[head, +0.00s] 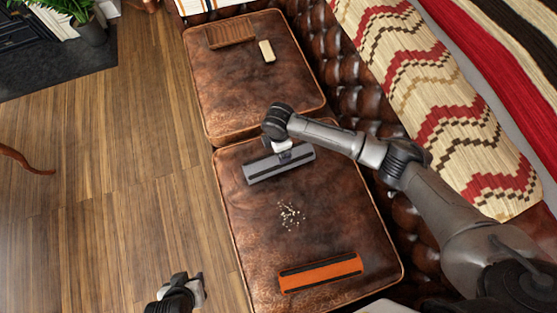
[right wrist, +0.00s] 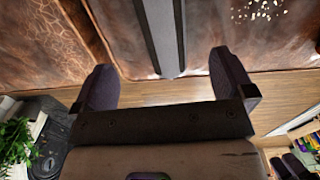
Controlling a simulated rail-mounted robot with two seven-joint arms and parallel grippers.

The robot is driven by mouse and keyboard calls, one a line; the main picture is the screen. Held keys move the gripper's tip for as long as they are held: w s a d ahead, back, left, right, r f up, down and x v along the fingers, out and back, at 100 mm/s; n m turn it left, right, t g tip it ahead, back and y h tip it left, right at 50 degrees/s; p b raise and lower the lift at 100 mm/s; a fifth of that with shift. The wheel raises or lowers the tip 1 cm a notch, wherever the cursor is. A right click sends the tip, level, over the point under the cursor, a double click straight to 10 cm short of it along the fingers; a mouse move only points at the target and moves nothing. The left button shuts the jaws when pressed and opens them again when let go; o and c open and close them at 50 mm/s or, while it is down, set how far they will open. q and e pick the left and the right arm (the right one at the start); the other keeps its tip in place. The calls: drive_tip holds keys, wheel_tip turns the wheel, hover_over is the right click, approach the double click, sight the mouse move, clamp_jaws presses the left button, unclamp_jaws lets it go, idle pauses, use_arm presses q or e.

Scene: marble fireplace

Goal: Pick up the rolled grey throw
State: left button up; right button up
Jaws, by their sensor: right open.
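The rolled grey throw (head: 262,172) is a long grey bar with a darker lengthwise band, lying on the near brown leather cushion (head: 330,240) by the seam. My right gripper (head: 284,151) is over its middle, pointing down, and hides part of its upper side. In the right wrist view the throw (right wrist: 165,30) runs down from the top edge, and its end shows between the two spread fingers (right wrist: 165,75). The right gripper is open; I cannot tell whether a finger touches the throw. My left gripper (head: 190,291) is low over the wood floor, away from the throw; its jaw state is unclear.
On the near cushion lie crumbs (head: 290,215) and an orange roll with a dark stripe (head: 320,273). The far cushion holds a brown ribbed item (head: 230,36) and a cream block (head: 267,50). The tufted sofa back (head: 365,100) with a zigzag blanket (head: 430,100) rises at right.

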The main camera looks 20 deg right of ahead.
drive_tip(key=shift+w+d+f, duration=0.15)
drive_tip(key=shift+w+f, duration=0.05)
drive_tip(key=shift+f, duration=0.35)
wheel_tip(320, 180, down, 7)
drive_tip(key=b, duration=0.3)
drive_tip(key=shift+r+b, duration=0.15)
drive_tip(key=shift+b, duration=0.2)
drive_tip(key=shift+f, duration=0.6)
wheel_tip(320, 180, down, 5)
drive_tip(key=b, duration=0.4)
drive_tip(key=shift+s+r, duration=0.15)
drive_tip(key=shift+f, duration=0.3)
